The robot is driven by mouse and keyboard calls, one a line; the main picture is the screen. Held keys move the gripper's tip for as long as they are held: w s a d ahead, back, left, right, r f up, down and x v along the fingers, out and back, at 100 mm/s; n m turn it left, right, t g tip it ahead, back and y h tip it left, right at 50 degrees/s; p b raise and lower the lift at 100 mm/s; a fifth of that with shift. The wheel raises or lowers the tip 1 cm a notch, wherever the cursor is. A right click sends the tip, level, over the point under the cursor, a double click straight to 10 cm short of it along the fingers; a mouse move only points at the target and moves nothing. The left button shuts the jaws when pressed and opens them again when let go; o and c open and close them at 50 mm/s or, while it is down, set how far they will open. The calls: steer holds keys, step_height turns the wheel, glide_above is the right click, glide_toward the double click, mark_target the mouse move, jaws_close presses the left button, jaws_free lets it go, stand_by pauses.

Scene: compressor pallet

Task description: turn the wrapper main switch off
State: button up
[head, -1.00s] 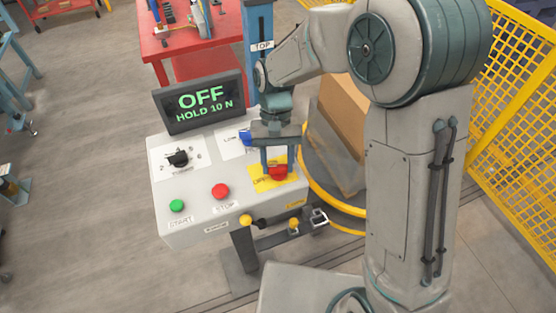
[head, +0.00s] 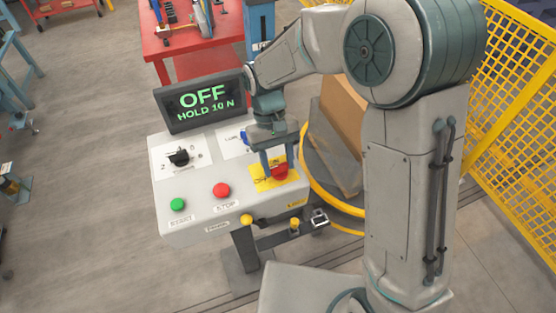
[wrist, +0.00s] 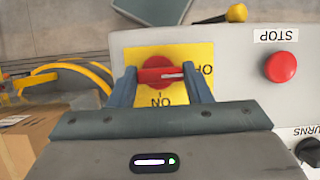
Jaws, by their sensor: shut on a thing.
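The wrapper main switch (head: 280,172) is a red rotary knob on a yellow plate (head: 262,184) at the right of the grey control panel (head: 200,224). In the wrist view the red knob (wrist: 160,76) has its handle lying across the picture, with "ON" below it and "OF…" partly hidden to its right. My gripper (head: 274,168) reaches down over the switch, and in the wrist view its two fingers (wrist: 160,80) are shut on the ends of the handle. The display (head: 203,101) reads "OFF HOLD 10 N".
A red stop button (head: 221,190), a green start button (head: 177,205) and a black dial (head: 179,157) are on the same panel. A turntable with a yellow rim (head: 318,185) and a cardboard box (head: 342,112) stands close behind. Yellow mesh fencing (head: 510,100) is at the right.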

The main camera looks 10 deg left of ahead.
steer(key=shift+w+a+r, duration=0.1)
steer(key=o, duration=1)
steer(key=b+v, duration=0.1)
steer(key=v, duration=1.2)
steer(key=shift+a+r, duration=0.15)
steer(key=shift+r, duration=0.25)
steer(key=s+d+m+t, duration=0.2)
steer(key=s+d, duration=0.2)
steer(key=d, duration=0.4)
steer(key=s+d+f+m+t+y, duration=0.1)
steer(key=s+d+m+t, duration=0.1)
steer(key=d, duration=0.7)
steer(key=s+d+m+t+y, duration=0.1)
steer(key=s+d+m+t, duration=0.1)
steer(key=s+d, duration=0.5)
steer(key=shift+d+f+t, duration=0.2)
steer(key=shift+d+t, duration=0.6)
steer(key=shift+d, duration=0.2)
